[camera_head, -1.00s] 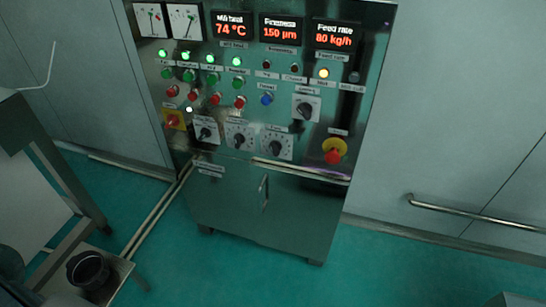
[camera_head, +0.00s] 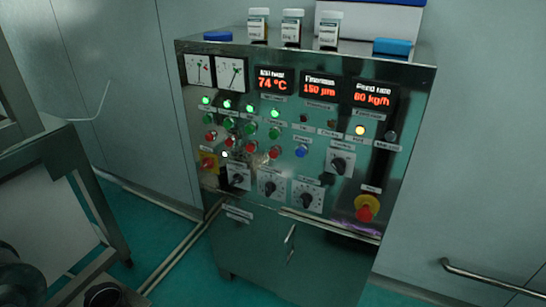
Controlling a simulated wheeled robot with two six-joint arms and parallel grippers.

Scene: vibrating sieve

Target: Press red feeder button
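The control cabinet (camera_head: 290,225) stands ahead with its panel facing me. A row of several red buttons crosses the panel's left half, from the leftmost (camera_head: 211,135) to the rightmost (camera_head: 275,152). A green button sits above each, with lit green lamps higher up. The small labels are too blurred to tell which red button is the feeder's. A separate red mushroom button (camera_head: 365,211) on a yellow base is at lower right. Neither of my grippers is in view, and nothing touches the buttons.
Jars (camera_head: 292,28) and blue-topped items stand on the cabinet top. Below the displays are a blue button (camera_head: 301,151) and black knobs (camera_head: 270,186). A metal frame (camera_head: 100,215) stands at left, with a dark cup (camera_head: 104,295) below. A wall rail (camera_head: 490,279) is at right.

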